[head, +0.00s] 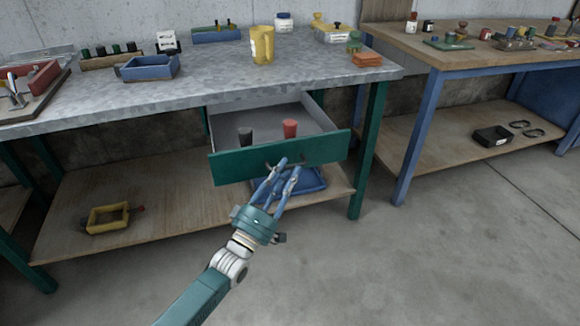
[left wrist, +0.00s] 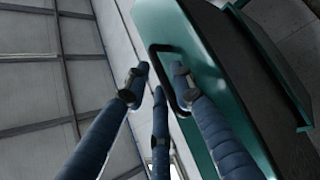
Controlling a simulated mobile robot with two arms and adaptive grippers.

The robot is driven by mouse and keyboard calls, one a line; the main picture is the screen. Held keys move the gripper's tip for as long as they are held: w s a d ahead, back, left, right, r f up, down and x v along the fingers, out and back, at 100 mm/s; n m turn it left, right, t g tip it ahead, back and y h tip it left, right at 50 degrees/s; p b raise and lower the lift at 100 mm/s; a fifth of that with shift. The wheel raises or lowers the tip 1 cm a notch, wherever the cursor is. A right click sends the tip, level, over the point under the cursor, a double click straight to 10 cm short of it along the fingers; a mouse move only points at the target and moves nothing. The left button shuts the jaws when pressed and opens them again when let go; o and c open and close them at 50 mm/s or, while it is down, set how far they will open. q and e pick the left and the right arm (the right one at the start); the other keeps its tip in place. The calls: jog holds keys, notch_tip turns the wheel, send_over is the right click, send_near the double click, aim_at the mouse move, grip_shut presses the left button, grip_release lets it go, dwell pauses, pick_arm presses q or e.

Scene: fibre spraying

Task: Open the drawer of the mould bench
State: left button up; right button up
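The mould bench has a grey stone-like top (head: 200,82) and green legs. Its drawer (head: 225,118) is pulled out, showing its grey inside. The drawer has a green front (head: 235,165), seen tilted in the left wrist view (left wrist: 215,70). A dark pot (head: 245,134) and a red pot (head: 290,128) stand inside. My left gripper (head: 282,168) is at the drawer front. In the left wrist view its blue fingers (left wrist: 158,85) are spread apart around the black loop handle (left wrist: 153,56); firm contact cannot be seen. My right gripper is not in view.
A blue tray (head: 315,184) sits on the lower shelf below the drawer, partly hidden. A yellow jug (head: 262,45) stands on the top. A blue-legged bench (head: 420,120) is at right. The floor in front is clear.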

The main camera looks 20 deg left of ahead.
pick_arm(q)
jog(key=v, duration=0.9)
jog(key=shift+s+a+f, duration=0.15)
jog(key=shift+s+f, duration=0.05)
jog(key=shift+s, duration=0.05)
